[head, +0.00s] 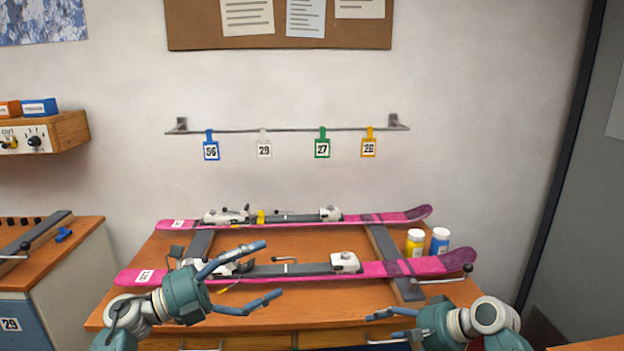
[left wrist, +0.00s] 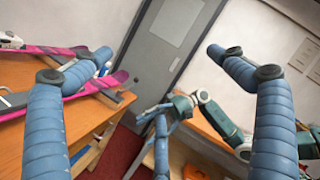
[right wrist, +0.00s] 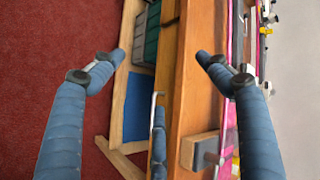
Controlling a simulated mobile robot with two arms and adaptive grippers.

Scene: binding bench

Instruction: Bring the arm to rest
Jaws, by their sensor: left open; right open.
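My left gripper (head: 262,272) is open and empty, in front of and above the near pink ski (head: 375,270) on the bench. Its two blue fingers also show wide apart in the left wrist view (left wrist: 165,70). My right gripper (head: 385,328) is at the bench's front right edge in the head view, partly cut off by the bottom of the picture. In the right wrist view (right wrist: 160,65) its fingers are spread with nothing between them, above the bench's front edge and the red floor. My right arm also shows in the left wrist view.
The far pink ski (head: 380,217) lies parallel behind the near one on the wooden bench (head: 320,309). A yellow jar (head: 415,243) and a blue jar (head: 439,242) stand at the back right. Numbered tags hang from a wall rail (head: 290,130). A side cabinet (head: 60,270) stands left.

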